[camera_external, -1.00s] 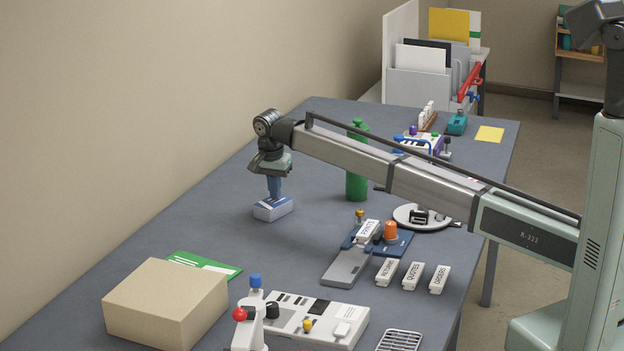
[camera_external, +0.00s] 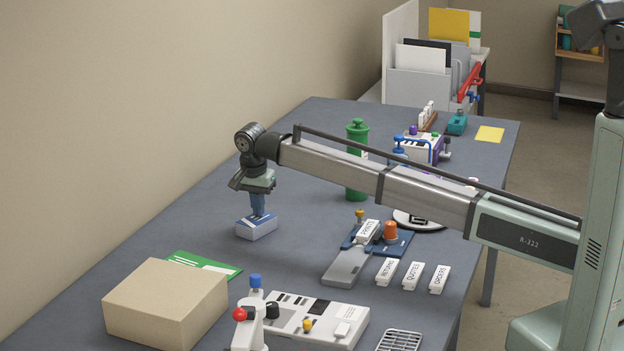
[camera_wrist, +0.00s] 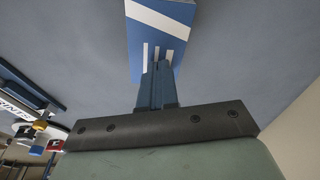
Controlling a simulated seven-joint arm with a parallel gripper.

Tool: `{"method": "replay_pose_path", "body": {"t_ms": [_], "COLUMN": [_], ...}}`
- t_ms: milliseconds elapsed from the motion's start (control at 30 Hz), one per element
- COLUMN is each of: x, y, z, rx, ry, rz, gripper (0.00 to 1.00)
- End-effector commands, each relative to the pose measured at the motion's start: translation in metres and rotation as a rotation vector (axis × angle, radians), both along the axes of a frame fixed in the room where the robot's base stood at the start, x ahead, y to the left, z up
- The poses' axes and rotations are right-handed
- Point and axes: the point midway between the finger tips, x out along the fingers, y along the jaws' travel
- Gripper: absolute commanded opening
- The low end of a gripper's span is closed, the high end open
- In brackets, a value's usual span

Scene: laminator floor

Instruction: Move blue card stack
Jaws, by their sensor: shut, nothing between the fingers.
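The blue card stack (camera_external: 258,231) is a small block with a blue and white striped top and pale sides. It is on the grey table, left of the middle. My gripper (camera_external: 257,213) points down at its top, with the blue fingers shut together and nothing between them. In the wrist view, the shut fingertips (camera_wrist: 158,68) overlap the near end of the striped stack (camera_wrist: 160,22). They look to be touching it or very close; the exact contact is hidden.
A cardboard box (camera_external: 165,305) and a green card (camera_external: 203,264) lie toward the front left. A green bottle (camera_external: 357,165) stands behind my arm. A grey-and-blue device (camera_external: 350,262), white label blocks (camera_external: 412,275) and a white machine (camera_external: 315,318) are to the right. Table around the stack is clear.

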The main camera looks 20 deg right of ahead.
Motion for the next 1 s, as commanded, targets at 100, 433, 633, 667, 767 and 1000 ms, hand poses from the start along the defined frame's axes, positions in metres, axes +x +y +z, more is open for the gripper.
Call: {"method": "replay_pose_path", "body": {"t_ms": [100,433,633,667,767,1000], "x": [-0.032,-0.063,-0.064,-0.064,-0.064,-0.063], "y": [0.028,0.061,0.062,0.062,0.062,0.062], "z": [-0.009,-0.009,-0.009,-0.009,-0.009,0.003], "rx": [0.005,0.004,0.004,0.004,0.005,0.005], "ry": [0.018,0.017,0.017,0.017,0.016,0.015], "rz": [0.008,0.006,0.006,0.006,0.006,0.006], "gripper": [0.0,0.0,0.0,0.0,0.0,0.0]}}
